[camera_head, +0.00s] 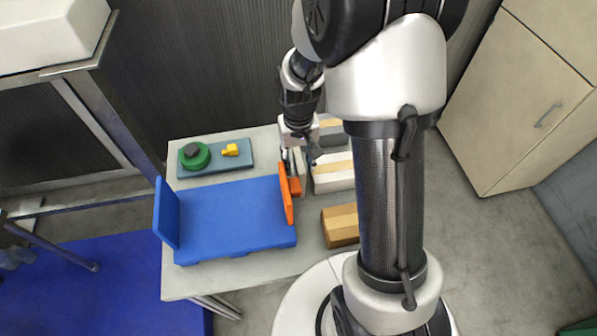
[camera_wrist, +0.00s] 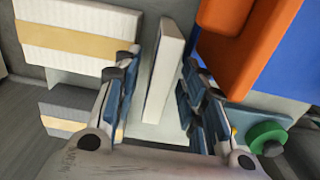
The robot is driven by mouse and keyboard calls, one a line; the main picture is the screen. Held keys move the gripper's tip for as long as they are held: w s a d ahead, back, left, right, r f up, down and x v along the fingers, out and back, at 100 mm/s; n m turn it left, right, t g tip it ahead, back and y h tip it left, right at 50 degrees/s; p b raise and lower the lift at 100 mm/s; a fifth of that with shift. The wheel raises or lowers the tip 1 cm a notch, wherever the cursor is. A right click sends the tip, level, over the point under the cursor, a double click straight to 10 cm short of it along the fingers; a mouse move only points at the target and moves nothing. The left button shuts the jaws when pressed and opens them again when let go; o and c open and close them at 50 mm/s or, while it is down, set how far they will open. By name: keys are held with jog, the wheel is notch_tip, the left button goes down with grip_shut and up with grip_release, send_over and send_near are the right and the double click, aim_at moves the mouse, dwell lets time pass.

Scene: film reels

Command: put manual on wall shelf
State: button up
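A thin white slab, likely the manual (camera_wrist: 166,62), stands on edge in the wrist view, slightly tilted in the picture. My gripper (camera_wrist: 158,72) is open, with one finger on each side of it. A gap shows on the left of the slab; the right fingertips are close to it, and I cannot tell if they touch. In the head view my gripper (camera_head: 301,152) points down at the table's back right, beside the orange pieces. The slab is mostly hidden there. I cannot make out a wall shelf for certain.
The pale table (camera_head: 190,284) holds a blue tray-like stand (camera_head: 222,217), an orange panel (camera_head: 286,194), a teal board (camera_head: 240,160) with a green reel (camera_head: 195,156), white boxes (camera_head: 333,177) with tan bands and a brown box (camera_head: 341,225). A beige cabinet (camera_head: 515,110) stands right.

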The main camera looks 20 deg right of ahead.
grip_shut()
jog(key=shift+r, duration=0.1)
dwell(0.7)
